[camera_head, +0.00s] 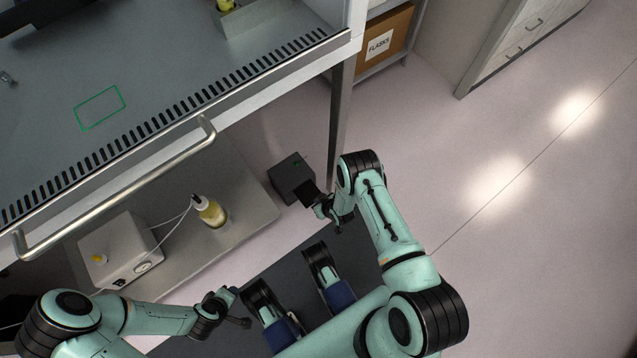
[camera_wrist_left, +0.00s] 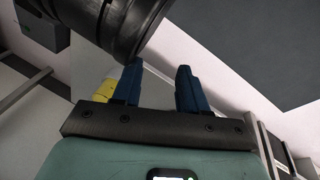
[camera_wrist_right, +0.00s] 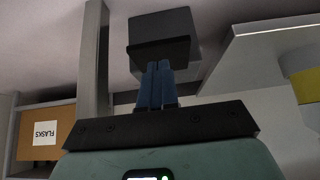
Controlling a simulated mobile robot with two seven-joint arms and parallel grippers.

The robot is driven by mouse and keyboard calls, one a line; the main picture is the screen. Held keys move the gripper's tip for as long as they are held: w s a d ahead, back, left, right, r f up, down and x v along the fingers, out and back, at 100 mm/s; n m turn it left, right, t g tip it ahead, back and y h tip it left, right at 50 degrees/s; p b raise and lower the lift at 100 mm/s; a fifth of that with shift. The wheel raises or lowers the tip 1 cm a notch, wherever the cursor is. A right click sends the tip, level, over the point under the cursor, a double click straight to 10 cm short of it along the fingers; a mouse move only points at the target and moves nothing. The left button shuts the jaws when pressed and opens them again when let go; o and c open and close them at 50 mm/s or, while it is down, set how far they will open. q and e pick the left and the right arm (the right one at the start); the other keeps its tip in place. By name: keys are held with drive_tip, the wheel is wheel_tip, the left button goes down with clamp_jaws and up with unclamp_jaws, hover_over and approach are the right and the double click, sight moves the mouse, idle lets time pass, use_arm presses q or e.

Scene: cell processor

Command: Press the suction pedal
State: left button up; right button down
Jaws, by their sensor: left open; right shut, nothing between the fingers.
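The suction pedal (camera_head: 290,176) is a dark box with a small green mark, beside the metal leg of the hood. A dark plate on its front side faces my right gripper (camera_head: 314,202). In the right wrist view the pedal (camera_wrist_right: 165,32) is straight ahead. The right gripper's blue fingers (camera_wrist_right: 158,66) are shut together and empty, their tips overlapping the lower edge of the plate. I cannot tell whether they touch it. My left gripper (camera_head: 240,307) is open and empty, away from the pedal. Its blue fingers (camera_wrist_left: 158,78) are spread in the left wrist view.
The hood's work surface (camera_head: 150,75) and bar handle (camera_head: 130,195) are above left. A lower shelf (camera_head: 250,205) holds a yellow bottle (camera_head: 211,212) and a pale pump box (camera_head: 118,250). A flasks box (camera_head: 384,42) is behind the leg (camera_head: 340,110). Open floor (camera_head: 520,230) lies right.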

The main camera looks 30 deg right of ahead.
use_arm(q)
drive_tip(key=shift+h, duration=0.3)
drive_tip(key=shift+s+d+r+p, duration=0.2)
drive_tip(key=shift+d+r+p, duration=0.2)
drive_tip(key=shift+r, duration=0.2)
drive_tip(key=shift+s+d+r+p, duration=0.15)
drive_tip(key=shift+d+r+p, duration=0.15)
drive_tip(key=shift+r, duration=0.35)
drive_tip(key=shift+s+d+r+p, duration=0.2)
drive_tip(key=shift+d+r+p, duration=0.1)
drive_tip(key=shift+r+p, duration=0.25)
use_arm(e)
drive_tip(key=v, duration=0.6)
drive_tip(key=shift+r, duration=0.3)
drive_tip(key=shift+s, duration=0.15)
